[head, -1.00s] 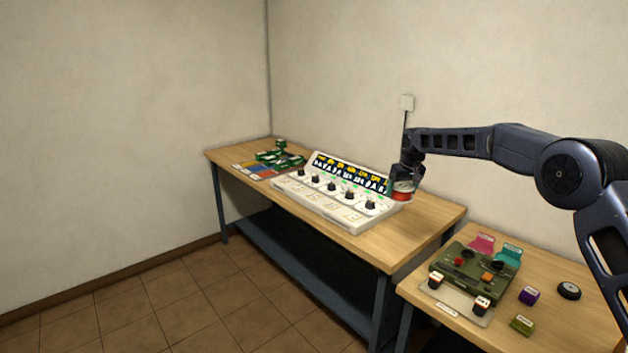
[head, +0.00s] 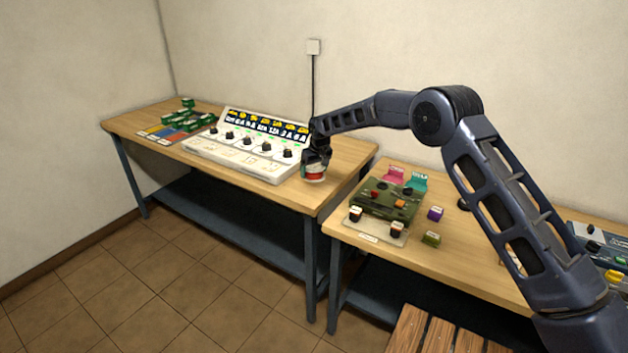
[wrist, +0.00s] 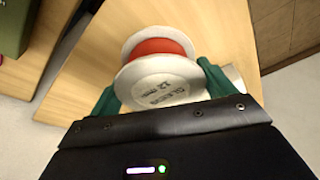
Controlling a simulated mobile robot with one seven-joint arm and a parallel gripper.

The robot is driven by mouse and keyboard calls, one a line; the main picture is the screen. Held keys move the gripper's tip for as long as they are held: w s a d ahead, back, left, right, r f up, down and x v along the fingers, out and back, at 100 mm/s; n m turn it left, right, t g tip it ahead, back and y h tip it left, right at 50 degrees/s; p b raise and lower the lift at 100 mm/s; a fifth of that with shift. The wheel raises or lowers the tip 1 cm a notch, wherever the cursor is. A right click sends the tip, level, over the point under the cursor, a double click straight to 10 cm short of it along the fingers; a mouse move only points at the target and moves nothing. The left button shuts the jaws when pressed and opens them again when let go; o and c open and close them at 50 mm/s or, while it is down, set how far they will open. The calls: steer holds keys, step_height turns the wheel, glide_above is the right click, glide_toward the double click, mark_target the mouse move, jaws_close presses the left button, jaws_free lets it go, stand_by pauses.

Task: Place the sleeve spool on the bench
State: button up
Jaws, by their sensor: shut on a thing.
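The sleeve spool has white flanges and a red wound middle; it shows in the wrist view (wrist: 160,80) and in the head view (head: 314,173). My gripper (head: 316,160) is shut on it, with a green finger on each side of the spool in the wrist view. The spool is at the right end of the wooden bench (head: 345,158), beside the white panel. I cannot tell whether its underside touches the bench top.
The white sloped panel with black knobs (head: 245,145) stands left of my gripper. Green blocks (head: 185,118) lie at the bench's far left. A second table (head: 455,262) on the right holds a green camouflage box (head: 385,203) and small coloured blocks. Bare bench top lies around the spool.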

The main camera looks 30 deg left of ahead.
mark_target(314, 187)
steer(key=shift+f, duration=2.4)
steer(key=o, duration=1)
steer(key=shift+f, duration=0.15)
steer(key=v, duration=1.2)
